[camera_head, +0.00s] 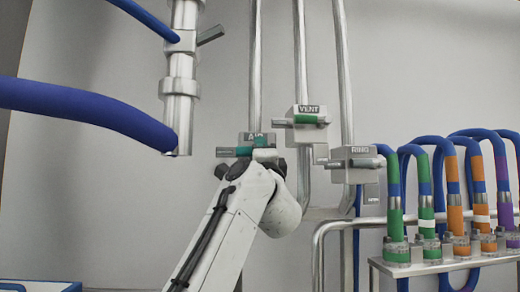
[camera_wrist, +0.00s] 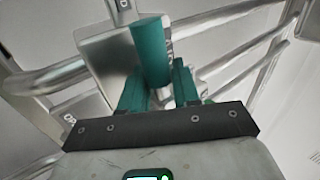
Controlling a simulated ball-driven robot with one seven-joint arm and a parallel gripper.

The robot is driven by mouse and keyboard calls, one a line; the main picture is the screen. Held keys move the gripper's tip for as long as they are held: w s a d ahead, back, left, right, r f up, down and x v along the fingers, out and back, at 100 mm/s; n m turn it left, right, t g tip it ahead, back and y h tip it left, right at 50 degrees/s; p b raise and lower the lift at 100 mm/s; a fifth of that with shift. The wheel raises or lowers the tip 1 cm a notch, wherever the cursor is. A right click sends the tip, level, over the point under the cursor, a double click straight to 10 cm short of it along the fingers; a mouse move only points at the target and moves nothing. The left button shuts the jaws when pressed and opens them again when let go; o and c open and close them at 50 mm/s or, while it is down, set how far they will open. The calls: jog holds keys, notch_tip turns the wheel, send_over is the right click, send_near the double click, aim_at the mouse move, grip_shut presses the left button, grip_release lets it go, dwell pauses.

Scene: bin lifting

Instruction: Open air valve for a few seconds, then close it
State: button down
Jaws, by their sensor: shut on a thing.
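The air valve (camera_head: 258,138) is a grey block labelled AIR on a vertical steel pipe in the head view. Its block also shows in the wrist view (camera_wrist: 108,55). Its teal round handle (camera_wrist: 150,52) stands between the two teal fingers of my gripper (camera_wrist: 160,84), which is shut on it. In the head view my white arm reaches up to this valve from below, and its wrist hides the grip and much of the handle. How far the handle is turned cannot be told.
The VENT valve (camera_head: 307,112) with a green handle sits close at the upper right. Another labelled valve (camera_head: 360,158) is farther right. A rack (camera_head: 440,262) of several coloured hoses stands at the right. A thick blue hose (camera_head: 80,105) crosses the left.

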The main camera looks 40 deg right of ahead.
jog(key=shift+d+f+m+h, duration=0.15)
jog(key=shift+m+h, duration=0.15)
jog(key=shift+m, duration=0.2)
jog(key=c, duration=1)
grip_release()
jog(key=shift+o, duration=0.2)
jog(key=shift+s, duration=0.1)
jog(key=b+v, duration=0.4)
jog(key=v, duration=0.6)
jog(key=shift+s+a, duration=0.3)
